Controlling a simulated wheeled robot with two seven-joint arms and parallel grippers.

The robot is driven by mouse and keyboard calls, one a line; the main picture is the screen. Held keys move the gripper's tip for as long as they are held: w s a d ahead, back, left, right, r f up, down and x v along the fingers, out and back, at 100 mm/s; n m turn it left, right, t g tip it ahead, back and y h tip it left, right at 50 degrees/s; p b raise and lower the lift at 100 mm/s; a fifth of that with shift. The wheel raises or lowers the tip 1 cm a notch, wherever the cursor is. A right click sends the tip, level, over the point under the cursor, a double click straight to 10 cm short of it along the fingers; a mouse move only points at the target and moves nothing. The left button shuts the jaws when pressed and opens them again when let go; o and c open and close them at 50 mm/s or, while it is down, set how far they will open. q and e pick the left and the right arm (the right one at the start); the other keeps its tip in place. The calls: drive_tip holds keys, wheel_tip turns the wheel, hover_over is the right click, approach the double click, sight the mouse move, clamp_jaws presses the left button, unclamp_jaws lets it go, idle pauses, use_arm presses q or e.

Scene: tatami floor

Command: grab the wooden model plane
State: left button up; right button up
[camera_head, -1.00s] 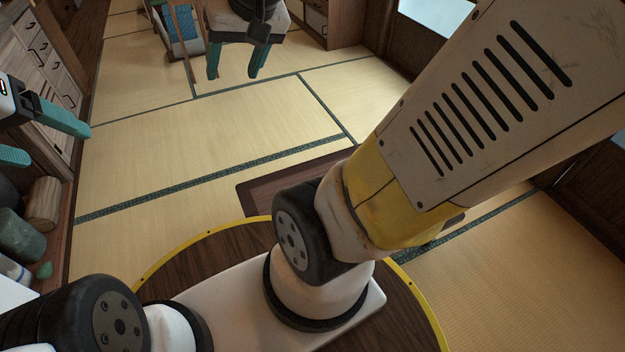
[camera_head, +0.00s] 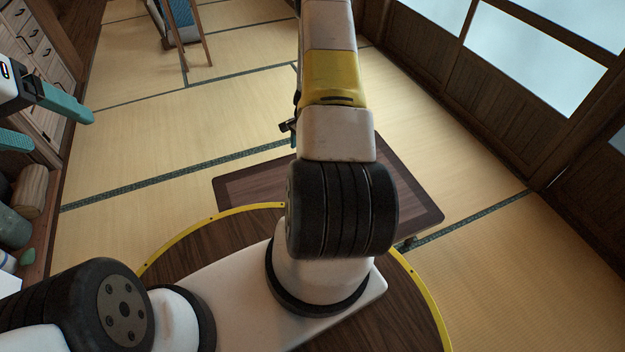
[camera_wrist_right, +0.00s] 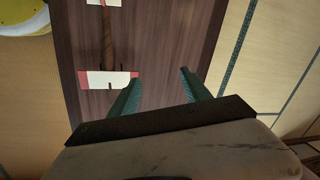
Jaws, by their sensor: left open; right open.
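The wooden model plane (camera_wrist_right: 107,40) lies on a dark wooden low table (camera_wrist_right: 165,35) in the right wrist view. It has a thin brown body and white panels with red ends; its far part is cut off by the top edge. My right gripper (camera_wrist_right: 159,78) is open and empty, its teal fingers pointing over the table, to the right of the plane's near white panel. In the head view the table (camera_head: 415,205) shows behind my right arm, which hides the plane. My left gripper (camera_head: 62,130) is open and empty at the left edge.
Light cabinets (camera_head: 38,65) and a shelf with a log (camera_head: 30,190) and jars stand along the left. A wooden stand (camera_head: 185,35) with blue cloth is at the back. Windowed panels (camera_head: 535,65) line the right. Tatami (camera_head: 190,130) around the table is clear.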

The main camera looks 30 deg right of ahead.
drive_tip(key=s+f+m, duration=0.1)
drive_tip(key=s+f, duration=0.3)
drive_tip(key=f, duration=0.3)
drive_tip(key=s+d+f+m+g, duration=0.1)
drive_tip(key=s+f, duration=0.3)
drive_tip(key=f, duration=0.3)
drive_tip(key=s+f+m+g, duration=0.1)
drive_tip(key=s+f, duration=0.4)
drive_tip(key=f, duration=0.2)
drive_tip(key=shift+d+f+m+h, duration=0.3)
drive_tip(key=shift+f, duration=0.05)
wheel_tip(320, 180, down, 6)
drive_tip(key=shift+f, duration=0.2)
drive_tip(key=shift+d+f, duration=0.1)
drive_tip(key=shift+f, duration=0.5)
drive_tip(key=shift+f, duration=0.25)
clamp_jaws()
